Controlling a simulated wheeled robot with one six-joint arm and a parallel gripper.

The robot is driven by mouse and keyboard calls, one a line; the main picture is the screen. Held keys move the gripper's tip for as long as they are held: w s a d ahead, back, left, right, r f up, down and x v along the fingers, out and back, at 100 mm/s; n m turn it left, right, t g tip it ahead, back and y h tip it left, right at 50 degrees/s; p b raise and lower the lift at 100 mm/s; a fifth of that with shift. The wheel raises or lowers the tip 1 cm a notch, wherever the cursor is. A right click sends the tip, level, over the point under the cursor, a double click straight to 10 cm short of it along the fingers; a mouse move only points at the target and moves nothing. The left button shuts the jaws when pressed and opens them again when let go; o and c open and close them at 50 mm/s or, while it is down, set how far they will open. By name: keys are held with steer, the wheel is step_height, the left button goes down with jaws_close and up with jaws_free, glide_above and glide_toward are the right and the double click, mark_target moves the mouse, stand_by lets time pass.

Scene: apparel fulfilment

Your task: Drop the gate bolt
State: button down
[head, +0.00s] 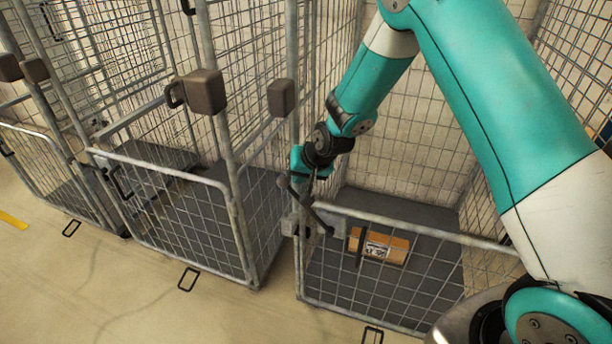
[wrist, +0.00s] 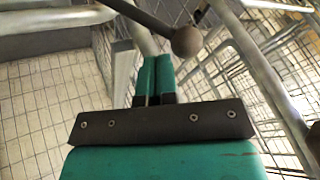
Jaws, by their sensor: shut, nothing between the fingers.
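The gate bolt is a dark rod with a round ball knob (head: 282,182) at its end. It slants down from the knob to the right, by the post at the left end of the low mesh gate (head: 420,222). In the wrist view the bolt's ball knob (wrist: 187,41) is just beyond and right of my fingertips, with its rod (wrist: 148,18) running up and left. My gripper (wrist: 156,62) is shut and empty, its two teal fingers together. In the head view my gripper (head: 298,162) is close to the knob; I cannot tell whether they touch.
A grey bracket (head: 290,226) sits on the post below the bolt. Behind the gate, an orange-brown box (head: 380,246) with a label lies on the cage floor. More mesh cages (head: 190,222) stand to the left. The floor (head: 150,300) in front is clear.

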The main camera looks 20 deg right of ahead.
mark_target(288, 179)
steer(key=shift+w+a+f+b, duration=0.3)
steer(key=shift+w+a+f, duration=0.15)
steer(key=shift+a, duration=0.2)
steer(key=shift+w+a+f+b, duration=0.25)
steer(key=shift+w+a+f, duration=0.2)
steer(key=shift+a, duration=0.15)
steer(key=shift+d, duration=0.1)
steer(key=shift+s+r, duration=0.15)
steer(key=shift+r, duration=0.1)
steer(key=v, duration=1.7)
steer(key=shift+d+f, duration=0.1)
steer(key=s+a+r+n+g+p, duration=0.1)
steer(key=s+a+r+n+g, duration=0.2)
steer(key=s, duration=1)
steer(key=s+a+r+n+g+y+p, duration=0.1)
steer(key=s+a+r+n+g, duration=0.2)
steer(key=s+r+n, duration=0.4)
steer(key=s+a, duration=0.1)
steer(key=s, duration=0.5)
steer(key=shift+s+a+r+p, duration=0.2)
steer(key=shift+a+p, duration=0.1)
steer(key=shift+p, duration=0.05)
